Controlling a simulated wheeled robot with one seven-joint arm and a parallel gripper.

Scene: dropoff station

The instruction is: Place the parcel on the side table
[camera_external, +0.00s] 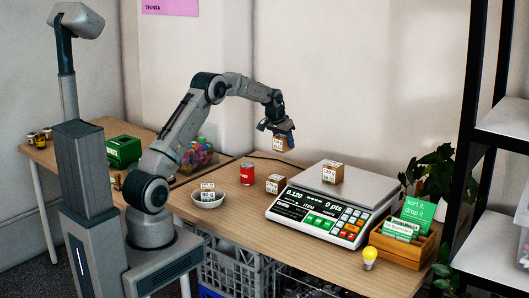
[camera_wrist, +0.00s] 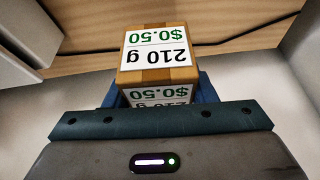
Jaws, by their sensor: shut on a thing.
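My gripper (camera_external: 277,129) is shut on a small brown parcel (camera_external: 281,144) with white labels. The side table (camera_external: 42,157) seems to be the wooden table at the left, partly hidden by my body. Similar parcels stand on the scale (camera_external: 334,172), beside it (camera_external: 275,184), and in a white bowl (camera_external: 208,190).
The main table holds a red can (camera_external: 247,173), a scale (camera_external: 330,215), a wooden card box (camera_external: 403,245) and a yellow bulb (camera_external: 369,256). A green box (camera_external: 123,151), small jars (camera_external: 39,136) and a clear bin of colourful items (camera_external: 197,154) stand at the left. A black shelf (camera_external: 468,100) rises at the right.

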